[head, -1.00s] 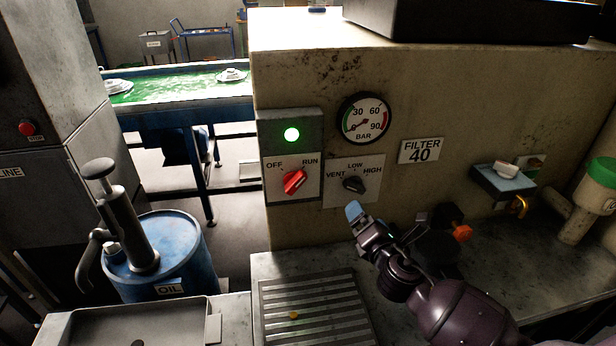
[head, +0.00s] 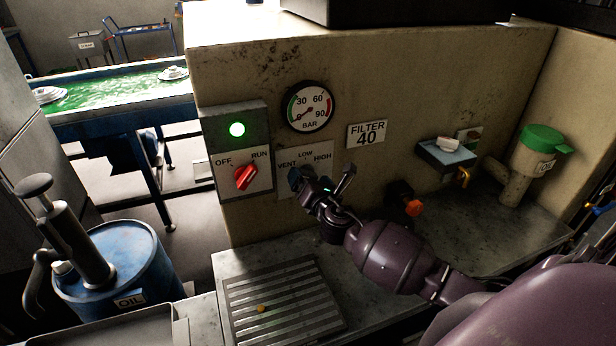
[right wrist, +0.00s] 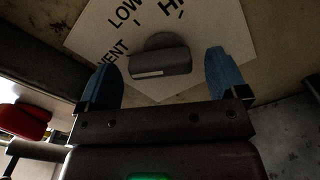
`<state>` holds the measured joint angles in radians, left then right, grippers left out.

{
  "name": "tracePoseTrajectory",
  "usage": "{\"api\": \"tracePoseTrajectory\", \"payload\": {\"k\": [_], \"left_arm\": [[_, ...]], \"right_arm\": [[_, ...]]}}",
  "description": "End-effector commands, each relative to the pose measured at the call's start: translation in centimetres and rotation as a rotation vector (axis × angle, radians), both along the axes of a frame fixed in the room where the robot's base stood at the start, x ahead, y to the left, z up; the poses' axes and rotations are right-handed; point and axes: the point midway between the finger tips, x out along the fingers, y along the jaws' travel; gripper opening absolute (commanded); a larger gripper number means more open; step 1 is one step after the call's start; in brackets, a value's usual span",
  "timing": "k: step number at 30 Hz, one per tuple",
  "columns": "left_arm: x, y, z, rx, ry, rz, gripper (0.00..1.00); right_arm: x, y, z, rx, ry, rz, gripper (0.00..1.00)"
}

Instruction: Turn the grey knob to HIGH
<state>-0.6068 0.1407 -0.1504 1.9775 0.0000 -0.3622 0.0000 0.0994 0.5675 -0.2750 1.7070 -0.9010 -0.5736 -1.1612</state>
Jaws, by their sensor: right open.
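The grey knob (right wrist: 160,62) sits on a white dial plate (right wrist: 205,35) marked VENT, LOW and HIGH. In the right wrist view its bar lies nearly level, with a pale line towards the left end, on the VENT side. My right gripper (right wrist: 162,78) is open, with one blue fingertip on each side of the knob and a visible gap to both. In the head view my right gripper (head: 322,178) is in front of the dial plate (head: 316,146) and hides the knob. My left gripper is not in view.
A gauge (head: 309,106) is above. A slatted grate (head: 280,305) lies below.

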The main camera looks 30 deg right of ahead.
Motion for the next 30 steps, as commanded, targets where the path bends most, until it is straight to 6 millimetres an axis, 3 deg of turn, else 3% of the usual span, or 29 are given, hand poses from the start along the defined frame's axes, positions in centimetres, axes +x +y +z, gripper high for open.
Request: {"api": "tracePoseTrajectory", "payload": {"k": [6,14,24,30], "left_arm": [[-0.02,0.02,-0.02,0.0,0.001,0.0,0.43],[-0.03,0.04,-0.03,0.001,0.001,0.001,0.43],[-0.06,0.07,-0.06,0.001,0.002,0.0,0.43],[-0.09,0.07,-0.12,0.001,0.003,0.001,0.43]], "right_arm": [[1.26,-0.29,0.02,0.0,0.0,0.0,0.92],[1.32,-0.31,0.0,0.001,0.0,0.0,0.92],[1.31,-0.3,0.0,0.001,0.0,0.0,0.42],[1.3,-0.3,-0.02,0.012,-0.003,0.0,0.42]]}}
